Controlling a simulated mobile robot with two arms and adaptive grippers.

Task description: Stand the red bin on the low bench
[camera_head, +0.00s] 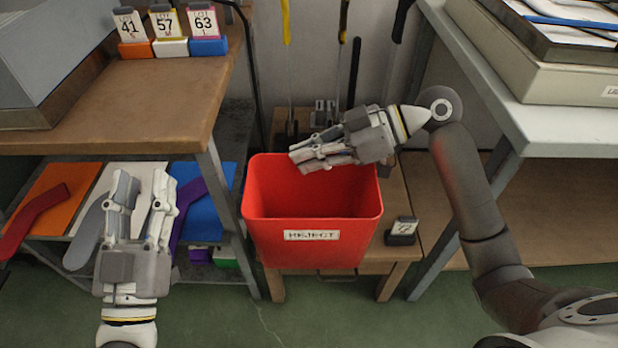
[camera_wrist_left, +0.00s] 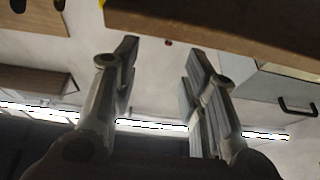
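The red bin (camera_head: 312,245), labelled REJECT, is upright and looks empty. It is over the low wooden bench (camera_head: 402,190), and its lower front hides part of the bench's front edge. I cannot tell whether its base rests fully on the bench. My right gripper (camera_head: 302,158) reaches in from the right across the bin's back rim, fingers pointing left and close together. Whether they pinch the rim is unclear. My left gripper (camera_head: 143,190) is open and empty, left of the bin and apart from it; its spread fingers also show in the left wrist view (camera_wrist_left: 160,75).
A wooden table (camera_head: 130,95) with numbered cards is at left, above a shelf of coloured boards and socks. A grey table (camera_head: 560,125) bears boxes at right. Long-handled tools stand behind.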

